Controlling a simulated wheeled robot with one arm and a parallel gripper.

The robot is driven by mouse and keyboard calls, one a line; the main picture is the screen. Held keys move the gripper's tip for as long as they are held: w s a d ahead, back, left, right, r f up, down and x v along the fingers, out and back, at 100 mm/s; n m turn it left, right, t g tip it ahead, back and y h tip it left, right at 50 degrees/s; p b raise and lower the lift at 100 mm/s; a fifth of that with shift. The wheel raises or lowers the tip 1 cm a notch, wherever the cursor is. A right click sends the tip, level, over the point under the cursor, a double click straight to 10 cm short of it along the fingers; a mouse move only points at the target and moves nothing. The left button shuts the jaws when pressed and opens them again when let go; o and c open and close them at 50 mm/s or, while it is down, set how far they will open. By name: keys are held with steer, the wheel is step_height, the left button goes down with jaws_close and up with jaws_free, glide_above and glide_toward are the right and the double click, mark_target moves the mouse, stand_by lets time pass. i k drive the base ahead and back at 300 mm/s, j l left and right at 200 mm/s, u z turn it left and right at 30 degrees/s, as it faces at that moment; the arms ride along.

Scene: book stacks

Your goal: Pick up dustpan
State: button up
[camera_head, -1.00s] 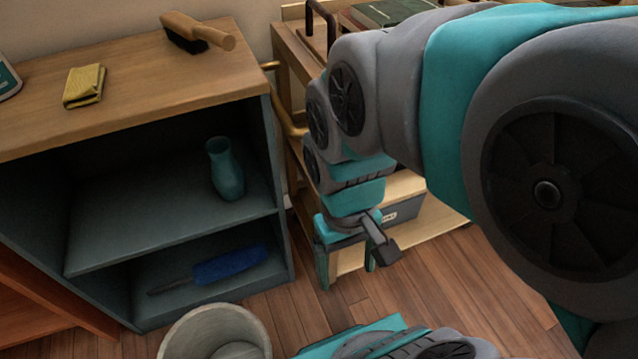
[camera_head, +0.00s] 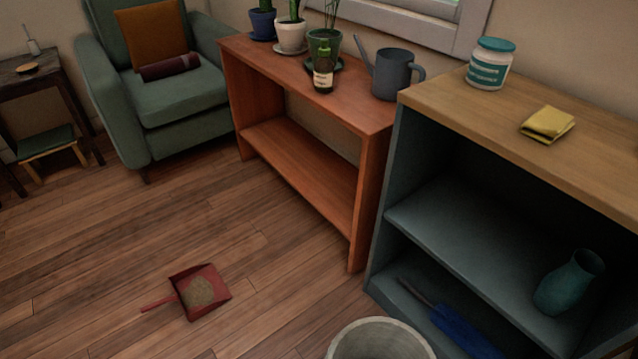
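A red dustpan (camera_head: 217,276) lies on the wooden floor in the lower left of the head view. Its thin handle points left, toward the bottom left. A heap of tan dust or crumbs (camera_head: 197,293) sits in its pan. My arm and gripper are out of the head view now, so the gripper's state does not show.
A grey bin (camera_head: 381,341) stands on the floor at the bottom centre. An orange-brown shelf (camera_head: 301,172), a dark shelf unit (camera_head: 447,228) and a green armchair (camera_head: 178,112) line the wall. The floor around the dustpan is clear.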

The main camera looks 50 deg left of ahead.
mark_target(199, 289)
steer(key=u, duration=3)
steer(key=l+z, duration=0.1)
steer(key=z, duration=0.25)
steer(key=k+l+z, duration=0.1)
steer(key=z, duration=0.25)
steer(key=l+z, duration=0.1)
steer(key=z, duration=0.25)
steer(key=k+j, duration=0.1)
steer(key=j, duration=0.2)
steer(key=k+j, duration=0.1)
steer(key=j, duration=0.25)
steer(key=i+j+z, duration=0.2)
steer(key=j, duration=0.55)
steer(key=j+z, duration=0.25)
steer(key=j, duration=0.45)
steer(key=i+j+z, duration=0.2)
steer(key=i+j, duration=0.4)
steer(key=i, duration=0.15)
